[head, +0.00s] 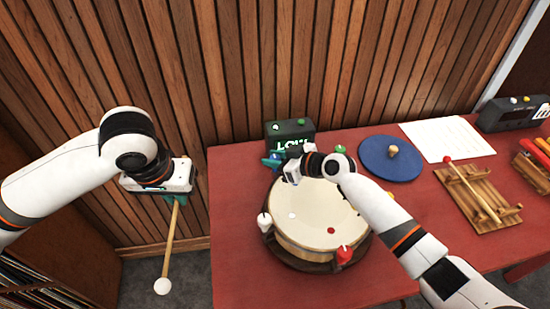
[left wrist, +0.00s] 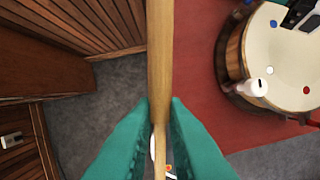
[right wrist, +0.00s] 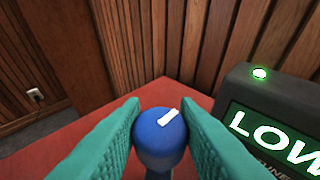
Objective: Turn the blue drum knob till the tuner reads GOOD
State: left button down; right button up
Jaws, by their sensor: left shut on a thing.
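The blue drum knob (right wrist: 158,142) has a white mark on top, tilted up to the right, in the right wrist view. The fingers of my right gripper (right wrist: 160,112) stand on either side of it; whether they press on it I cannot tell. In the head view my right gripper (head: 280,162) is at the drum's back left rim and mostly covers the knob. My left gripper (head: 172,195) is shut on a mallet (head: 172,240) with a white ball head, hanging left of the table.
The drum's rim has other knobs, white (head: 264,222) and red (head: 344,255) among them. A blue disc (head: 390,158), a paper sheet (head: 447,138), a wooden rack (head: 480,198) and a dark device (head: 512,113) lie to the right. A slatted wall (head: 300,70) rises behind the red table (head: 235,200).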

pick_arm(q)
jog(key=shift+r+p, duration=0.65)
pick_arm(e)
jog(key=shift+r, duration=0.2)
jog(key=m+t+h+p, duration=0.4)
jog(key=m+p, duration=0.1)
jog(key=p, duration=0.7)
jog(key=shift+a+h, duration=0.1)
jog(key=shift+h, duration=0.2)
pick_arm(q)
jog(key=w+p+v, duration=0.1)
jog(key=w+v, duration=0.2)
jog(key=v, duration=1)
jog(key=shift+r, duration=0.35)
pick_arm(e)
jog(key=shift+f+m+h, duration=0.15)
jog(key=shift+m+h, duration=0.25)
jog(key=shift+m, duration=0.1)
jog(key=shift+t, duration=0.3)
jog(key=o, duration=0.9)
jog(key=shift+o, duration=0.2)
jog(key=shift+s, duration=0.1)
jog(key=shift+s+d+p, duration=0.25)
jog(key=shift+d+p, duration=0.05)
pick_arm(q)
jog(key=shift+r, duration=0.2)
pick_arm(e)
jog(key=v, duration=1.1)
